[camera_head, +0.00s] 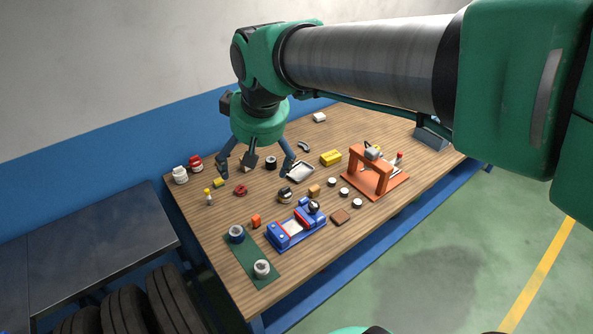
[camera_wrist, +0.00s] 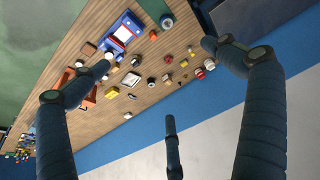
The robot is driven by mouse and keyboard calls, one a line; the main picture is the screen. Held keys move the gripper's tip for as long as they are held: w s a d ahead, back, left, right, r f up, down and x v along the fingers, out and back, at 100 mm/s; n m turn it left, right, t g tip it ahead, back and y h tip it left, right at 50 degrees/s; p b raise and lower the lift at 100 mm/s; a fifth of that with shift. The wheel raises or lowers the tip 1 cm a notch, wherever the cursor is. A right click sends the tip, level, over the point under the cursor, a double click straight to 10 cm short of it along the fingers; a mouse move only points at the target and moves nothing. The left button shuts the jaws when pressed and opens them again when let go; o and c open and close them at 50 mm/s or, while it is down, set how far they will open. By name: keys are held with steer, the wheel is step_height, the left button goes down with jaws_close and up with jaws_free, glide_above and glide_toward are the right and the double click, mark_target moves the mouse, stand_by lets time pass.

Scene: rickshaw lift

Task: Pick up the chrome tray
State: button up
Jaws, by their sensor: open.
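The chrome tray (camera_head: 300,172) is a small, shiny, shallow tray lying flat on the wooden table (camera_head: 222,236), near the middle of its far half. It also shows in the wrist view (camera_wrist: 131,79), left of centre. My gripper (camera_head: 254,166) has three dark fingers, spread open and empty. It hangs above the table to the left of the tray in the head view, its right finger close to the tray's left edge in the picture. In the wrist view, the fingers (camera_wrist: 160,62) are wide apart and the tray lies between them, well below.
A yellow block (camera_head: 331,158) and an orange press (camera_head: 372,170) stand right of the tray. A black roll (camera_head: 271,162) is left of it. Nearer are a dark round part (camera_head: 285,195) and a blue vise-like fixture (camera_head: 296,227). Red and white jars (camera_head: 181,175) stand far left.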

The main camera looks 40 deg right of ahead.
steer(key=w+d+f+g+p, duration=0.1)
steer(key=w+d, duration=0.3)
steer(key=w, duration=0.3)
steer(key=w+d+f+p, duration=0.1)
steer(key=w+d+p, duration=0.1)
steer(key=w+d, duration=0.45)
steer(key=n+g+p, duration=0.2)
steer(key=g+p, duration=0.1)
steer(key=p, duration=0.3)
glide_above(299, 172)
step_height(299, 172, down, 33)
steer(key=shift+s+y, duration=0.15)
steer(key=shift+y, duration=0.15)
steer(key=shift+f, duration=0.1)
steer(key=shift+f, duration=4.2)
steer(key=shift+f, duration=0.1)
